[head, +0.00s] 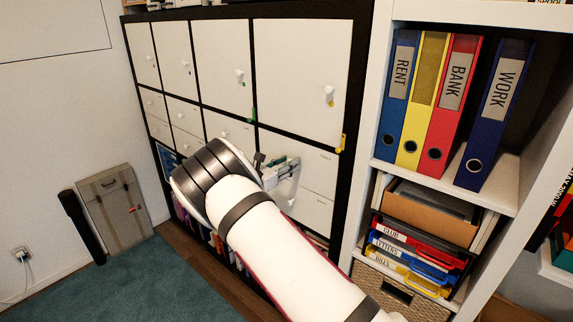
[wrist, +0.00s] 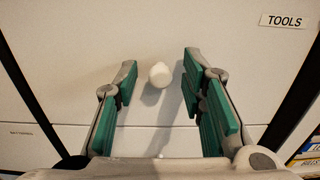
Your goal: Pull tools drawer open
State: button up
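The tools drawer is a white front (wrist: 235,42) with a "TOOLS" label at its upper right in the wrist view. In the head view its front (head: 318,172) shows beside my gripper, partly hidden by it. Its round white knob (wrist: 160,74) sits between my two fingers in the wrist view, with a gap on both sides. My gripper (wrist: 158,88) is open, with green finger pads on either side of the knob and touching neither. In the head view my gripper (head: 283,172) is close to the drawer front, and the knob is hidden there.
The drawer stands in a black-framed cabinet (head: 250,126) with other white fronts and knobs. A white shelf (head: 375,90) with binders and letter trays is at the right. The carpet (head: 140,275) at left is clear.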

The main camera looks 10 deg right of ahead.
grip_shut()
jog(key=v, duration=2.2)
jog(key=shift+s+a+p, duration=0.2)
jog(key=shift+p, duration=0.15)
jog(key=shift+f, duration=0.1)
grip_release()
jog(key=v, duration=1.2)
